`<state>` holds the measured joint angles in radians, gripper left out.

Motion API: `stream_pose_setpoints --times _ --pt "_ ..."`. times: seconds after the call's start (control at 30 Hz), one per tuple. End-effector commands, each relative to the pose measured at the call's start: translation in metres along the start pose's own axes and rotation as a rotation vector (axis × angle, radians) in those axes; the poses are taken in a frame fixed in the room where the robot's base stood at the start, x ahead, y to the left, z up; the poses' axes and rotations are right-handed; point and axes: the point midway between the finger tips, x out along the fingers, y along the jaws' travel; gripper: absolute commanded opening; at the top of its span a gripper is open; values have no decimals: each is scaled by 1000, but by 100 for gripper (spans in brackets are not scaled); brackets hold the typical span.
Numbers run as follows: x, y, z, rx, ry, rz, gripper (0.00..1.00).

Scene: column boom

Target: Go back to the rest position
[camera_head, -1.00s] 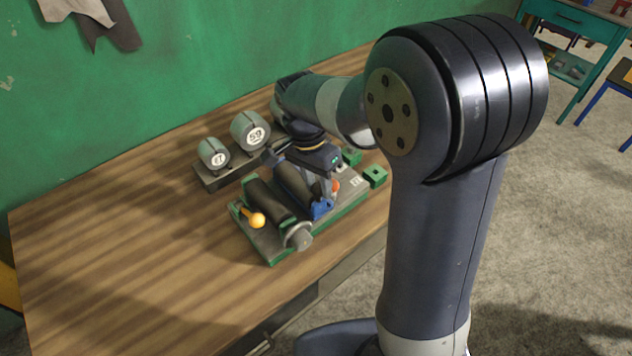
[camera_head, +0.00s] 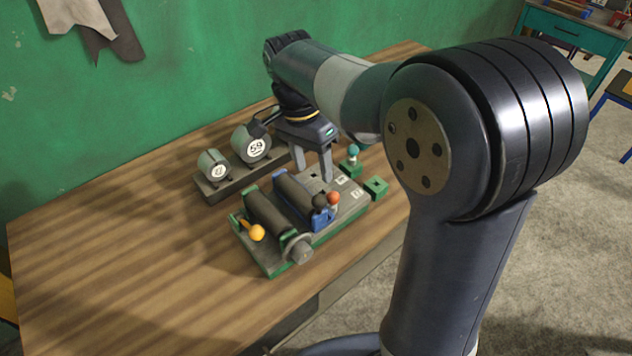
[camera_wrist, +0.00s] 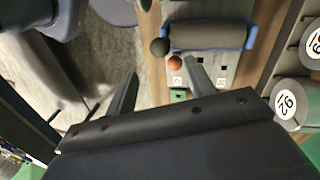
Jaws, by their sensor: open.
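My gripper (camera_head: 313,166) is open and empty, pointing down above the back part of a green-edged fixture (camera_head: 271,260) on the wooden table. In the wrist view my gripper (camera_wrist: 160,88) shows its two fingers spread with nothing between them. The fixture carries two dark rollers. The nearer roller (camera_head: 270,214) has a yellow ball knob (camera_head: 257,232) beside it. The farther roller (camera_head: 295,193) sits in a blue frame, with a black knob (camera_head: 320,200) and an orange knob (camera_head: 333,198) at its end. The wrist view also shows the blue-framed roller (camera_wrist: 208,36).
Green blocks (camera_head: 376,187) sit right of the fixture, one with a teal knob (camera_head: 353,152). The table's left part (camera_head: 110,250) is clear. A green wall stands behind.

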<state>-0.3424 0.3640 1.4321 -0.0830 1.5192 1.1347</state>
Motion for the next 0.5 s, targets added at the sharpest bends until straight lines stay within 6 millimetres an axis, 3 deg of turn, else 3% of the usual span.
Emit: stream_pose_setpoints --times 0.2,0.5 --pt "-22 0 0 -1 0 0 52" --pt "-24 0 0 -1 0 1 52"
